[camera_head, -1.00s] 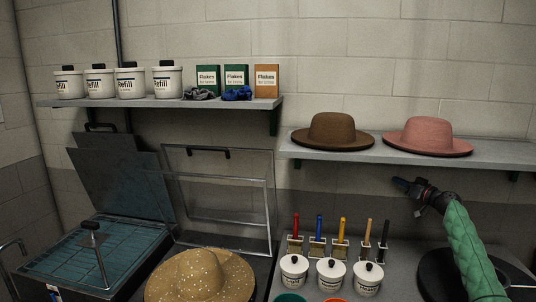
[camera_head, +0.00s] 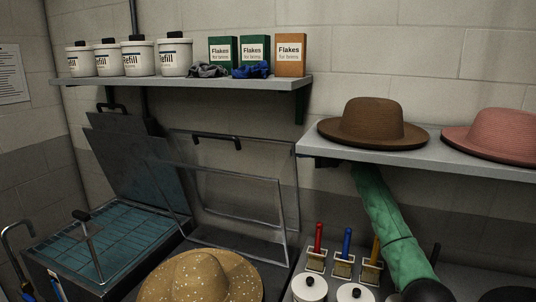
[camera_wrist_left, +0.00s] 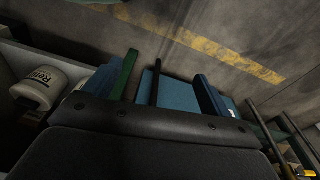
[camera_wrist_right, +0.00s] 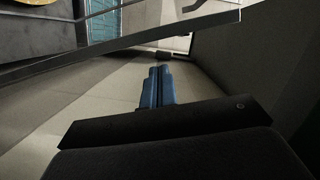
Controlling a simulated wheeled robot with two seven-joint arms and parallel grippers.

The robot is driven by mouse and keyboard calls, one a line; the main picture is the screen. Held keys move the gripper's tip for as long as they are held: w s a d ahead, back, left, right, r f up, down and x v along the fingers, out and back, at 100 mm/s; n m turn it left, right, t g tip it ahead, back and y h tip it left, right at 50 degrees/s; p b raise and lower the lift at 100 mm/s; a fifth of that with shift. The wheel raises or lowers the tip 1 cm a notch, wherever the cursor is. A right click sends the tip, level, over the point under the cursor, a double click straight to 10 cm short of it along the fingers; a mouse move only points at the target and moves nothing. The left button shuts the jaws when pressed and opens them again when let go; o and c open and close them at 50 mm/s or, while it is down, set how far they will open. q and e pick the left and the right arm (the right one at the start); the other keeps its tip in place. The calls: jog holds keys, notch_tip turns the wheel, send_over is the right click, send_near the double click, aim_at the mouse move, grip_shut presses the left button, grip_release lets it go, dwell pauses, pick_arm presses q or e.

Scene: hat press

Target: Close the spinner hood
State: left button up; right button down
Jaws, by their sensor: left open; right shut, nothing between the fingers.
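The spinner hood is a clear box-like cover with a grey frame (camera_head: 283,215) and a black handle (camera_head: 217,139). It stands tilted up and open behind a speckled straw hat (camera_head: 200,278) in the head view. My right arm reaches up to the left end of the hat shelf, right of the hood; its gripper is mostly hidden by the shelf there. In the right wrist view my right gripper (camera_wrist_right: 159,84) is shut and empty, with a frame edge, apparently the hood's, crossing above it. My left gripper (camera_wrist_left: 166,85) is open and empty over the floor, outside the head view.
The hat shelf (camera_head: 450,160) holds a brown hat (camera_head: 372,122) and a pink hat (camera_head: 500,130). A shelf (camera_head: 180,84) with refill tubs and boxes hangs above the hood. A teal-topped machine (camera_head: 105,240) with its lid raised stands left. White tubs and brushes stand at lower right.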

jog(key=a+p, duration=0.1)
jog(key=a, duration=0.1)
jog(key=a+p, duration=0.1)
jog(key=a, duration=0.2)
jog(key=a+p, duration=0.2)
jog(key=a, duration=0.1)
jog(key=shift+w+f, duration=0.15)
jog(key=shift+w, duration=0.2)
pick_arm(q)
jog(key=s+a+f, duration=0.3)
jog(key=f, duration=0.7)
jog(key=shift+s+a+f+t+p, duration=0.2)
jog(key=shift+a+t+p, duration=0.1)
jog(key=shift+t+p, duration=0.1)
pick_arm(e)
jog(key=shift+w+a+f, duration=0.1)
jog(key=shift+a+f, duration=0.1)
jog(key=shift+a, duration=0.65)
